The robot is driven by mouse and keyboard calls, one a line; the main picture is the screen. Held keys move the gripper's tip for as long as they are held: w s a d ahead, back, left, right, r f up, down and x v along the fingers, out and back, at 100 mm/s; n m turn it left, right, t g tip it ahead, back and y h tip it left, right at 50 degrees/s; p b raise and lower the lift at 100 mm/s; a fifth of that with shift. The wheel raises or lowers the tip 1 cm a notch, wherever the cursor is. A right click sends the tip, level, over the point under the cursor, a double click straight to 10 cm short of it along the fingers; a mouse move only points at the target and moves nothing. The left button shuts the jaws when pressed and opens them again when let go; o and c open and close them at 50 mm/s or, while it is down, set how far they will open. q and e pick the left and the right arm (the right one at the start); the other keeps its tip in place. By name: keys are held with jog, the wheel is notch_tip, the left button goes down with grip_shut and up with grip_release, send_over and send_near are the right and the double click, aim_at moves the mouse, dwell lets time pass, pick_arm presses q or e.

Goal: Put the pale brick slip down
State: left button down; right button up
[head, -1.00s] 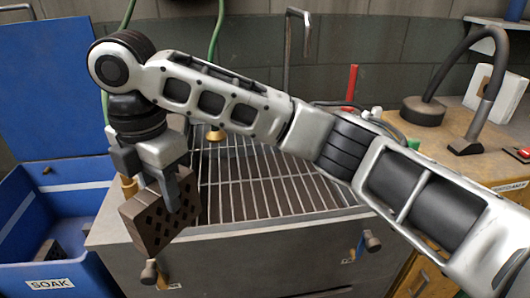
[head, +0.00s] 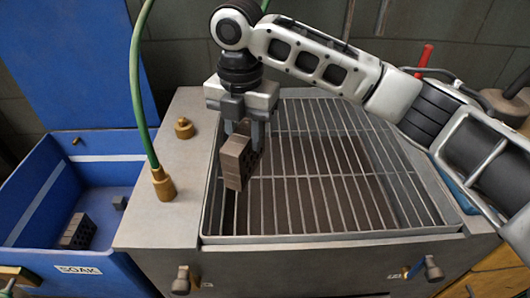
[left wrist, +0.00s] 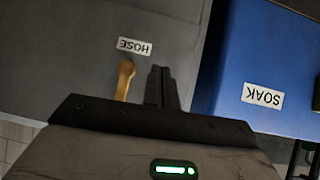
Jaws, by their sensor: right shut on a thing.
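I cannot tell whether the brick touches the wires. No plainly pale slip shows; the held brick looks dull grey-brown. My left gripper (left wrist: 162,86) shows only in the left wrist view, with its fingers together and nothing between them. It is in front of a grey panel.
A blue SOAK bin (head: 75,172) at left holds a dark hollow brick (head: 78,232) and a small block (head: 119,203). A green hose (head: 140,90) rises from a brass fitting (head: 163,184) left of the rack. The rack's middle and right are clear.

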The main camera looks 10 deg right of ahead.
aim_at(257, 163)
jog(key=shift+w+d+f, duration=0.2)
jog(key=shift+d+f, duration=0.25)
jog(key=shift+f, duration=0.15)
jog(key=shift+w+d+f, duration=0.15)
jog(key=shift+d+f, duration=0.25)
jog(key=shift+f, duration=0.2)
jog(key=shift+w+d+f, duration=0.2)
jog(key=shift+d+f, duration=0.15)
jog(key=shift+f, duration=0.15)
jog(key=f, duration=0.3)
jog(key=d+f, duration=0.1)
jog(key=shift+w+d+f+p, duration=0.15)
jog(key=shift+w+p, duration=0.1)
jog(key=shift+p, duration=0.15)
pick_arm(q)
jog(key=shift+w+r, duration=0.15)
jog(key=shift+w, duration=0.15)
pick_arm(e)
jog(key=shift+f, duration=0.15)
jog(key=o, duration=1.1)
jog(key=shift+f, duration=0.15)
pick_arm(q)
jog(key=shift+s+a, duration=0.1)
